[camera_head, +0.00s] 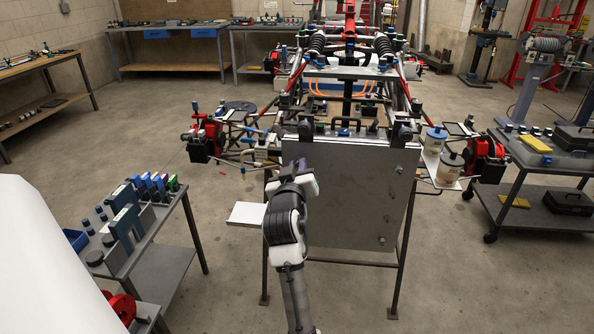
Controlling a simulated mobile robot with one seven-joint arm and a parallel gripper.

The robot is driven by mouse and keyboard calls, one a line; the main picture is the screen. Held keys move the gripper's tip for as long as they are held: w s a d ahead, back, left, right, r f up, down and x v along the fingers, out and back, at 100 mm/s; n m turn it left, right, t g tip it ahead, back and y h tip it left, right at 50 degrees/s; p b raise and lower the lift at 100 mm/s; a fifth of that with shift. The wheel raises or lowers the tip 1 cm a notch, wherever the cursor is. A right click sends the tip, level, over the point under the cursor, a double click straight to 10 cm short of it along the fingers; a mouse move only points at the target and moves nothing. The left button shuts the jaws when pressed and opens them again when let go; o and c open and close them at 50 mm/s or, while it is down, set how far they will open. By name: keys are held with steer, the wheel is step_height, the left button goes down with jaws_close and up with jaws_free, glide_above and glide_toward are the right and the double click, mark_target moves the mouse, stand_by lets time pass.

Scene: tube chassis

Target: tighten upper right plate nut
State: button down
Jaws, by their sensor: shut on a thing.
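A large grey metal plate (345,205) stands upright on the front of the tube chassis. A small nut or stud (383,168) shows at its upper right, and another (382,240) at its lower right. My gripper (297,166) is in front of the plate's upper left part, well left of the upper right nut. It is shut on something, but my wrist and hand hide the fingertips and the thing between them. I cannot tell whether it touches the plate. Any nuts on the plate's left side are hidden behind my arm.
A cart with blue and green tools (140,215) stands at the left. A small tray with two canisters (443,160) sits right of the plate. A wheeled cart (545,180) stands further right.

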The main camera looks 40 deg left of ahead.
steer(key=m+b, duration=0.4)
steer(key=m, duration=0.3)
steer(key=m+b, duration=0.3)
steer(key=m, duration=0.5)
steer(key=m+b, duration=0.4)
steer(key=m, duration=0.3)
steer(key=shift+w+d+f+m+b, duration=0.15)
steer(key=shift+d+f+m+b, duration=0.15)
steer(key=shift+f, duration=0.1)
steer(key=c, duration=1.4)
jaws_free()
steer(key=shift+r, duration=0.1)
steer(key=shift+o, duration=0.2)
steer(key=b+v, duration=0.2)
steer(key=v, duration=1.1)
steer(key=shift+s+d, duration=0.25)
steer(key=shift+s, duration=0.05)
